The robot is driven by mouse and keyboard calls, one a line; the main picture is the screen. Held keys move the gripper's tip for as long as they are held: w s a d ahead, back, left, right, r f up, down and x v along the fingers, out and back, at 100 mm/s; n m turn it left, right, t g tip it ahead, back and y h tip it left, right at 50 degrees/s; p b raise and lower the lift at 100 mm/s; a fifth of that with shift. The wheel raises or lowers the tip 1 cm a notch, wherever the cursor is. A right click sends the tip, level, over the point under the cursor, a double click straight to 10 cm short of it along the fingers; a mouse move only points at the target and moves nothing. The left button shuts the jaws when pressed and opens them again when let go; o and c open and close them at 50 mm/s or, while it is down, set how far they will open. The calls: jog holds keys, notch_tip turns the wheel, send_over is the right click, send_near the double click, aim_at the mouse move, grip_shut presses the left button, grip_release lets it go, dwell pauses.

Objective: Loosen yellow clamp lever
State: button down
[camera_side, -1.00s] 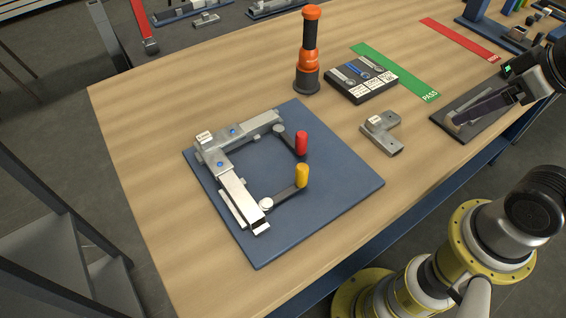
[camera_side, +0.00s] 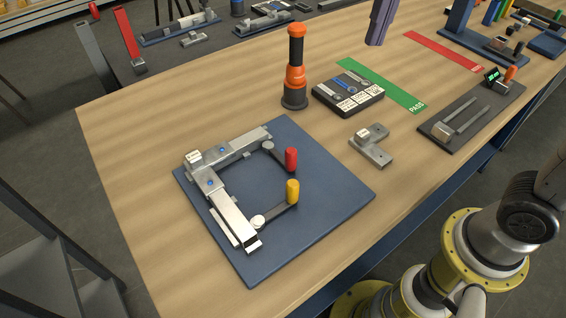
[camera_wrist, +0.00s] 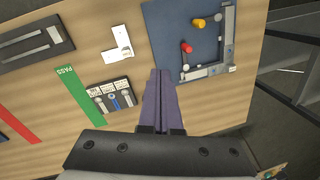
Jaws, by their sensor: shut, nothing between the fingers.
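The yellow clamp lever (camera_side: 292,192) stands on the front arm of a metal clamp frame, over a blue base plate (camera_side: 325,205). The lever also shows in the wrist view (camera_wrist: 199,23), near the top. A red clamp lever (camera_side: 291,160) stands just behind it, and it also appears in the wrist view (camera_wrist: 187,47). The metal frame (camera_side: 228,205) is L-shaped, with a bright bar along its front part. My gripper (camera_side: 375,42), with purple fingers, hangs at the top of the side view, well away from the levers. In the wrist view my gripper (camera_wrist: 161,74) is shut and empty.
An orange and black tool (camera_side: 296,70) stands upright behind the plate. A dark tray (camera_side: 348,95) with labels, a grey L-shaped part (camera_side: 371,147), a green PASS strip (camera_side: 380,85) and a red strip (camera_side: 445,50) lie to the right. Bare wood lies left of the plate.

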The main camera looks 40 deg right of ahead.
jog(key=w+a+f+g, duration=0.3)
jog(key=w+a+f, duration=0.3)
jog(key=w+a, duration=0.25)
jog(key=shift+n+g+h, duration=0.6)
jog(key=shift+n+g, duration=0.1)
jog(key=shift+n, duration=0.2)
jog(key=a+f, duration=0.2)
jog(key=f, duration=0.3)
jog(key=s+a+f, duration=0.1)
jog(key=a+f, duration=0.1)
jog(key=f, duration=0.4)
jog(key=s+a+f, duration=0.1)
jog(key=a+f, duration=0.1)
jog(key=f, duration=0.4)
jog(key=shift+s+a, duration=0.15)
jog(key=shift+s, duration=0.05)
jog(key=s, duration=0.3)
jog(key=shift+a, duration=0.25)
jog(key=shift+s+a, duration=0.1)
jog(key=shift+s, duration=0.35)
